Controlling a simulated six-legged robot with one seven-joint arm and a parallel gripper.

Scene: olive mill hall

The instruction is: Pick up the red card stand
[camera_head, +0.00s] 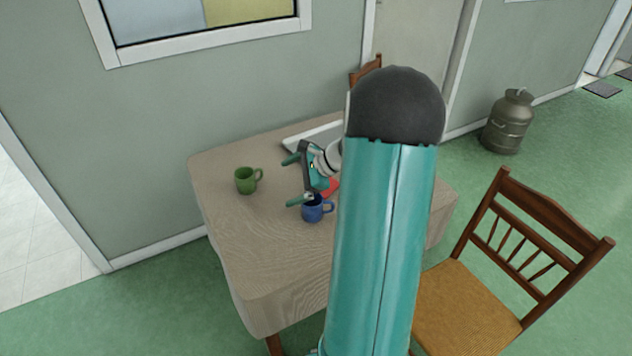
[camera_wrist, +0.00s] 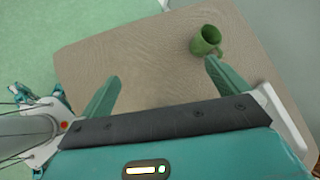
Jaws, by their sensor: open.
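A small red piece, which appears to be the red card stand (camera_head: 331,188), shows on the table in the head view. It is mostly hidden behind my gripper and my arm. My gripper (camera_head: 292,181) is open over the table, to the left of the red piece, with its fingers pointing left. In the wrist view my gripper (camera_wrist: 163,82) has its two green fingers wide apart with nothing between them. The red card stand does not show in the wrist view.
A blue mug (camera_head: 312,210) stands close by the near finger. A green mug (camera_head: 246,181) stands farther left; it also shows in the wrist view (camera_wrist: 204,42). A white tray (camera_head: 300,141) lies at the table's back. The table's (camera_head: 262,262) front left is clear. A chair (camera_head: 470,305) stands right.

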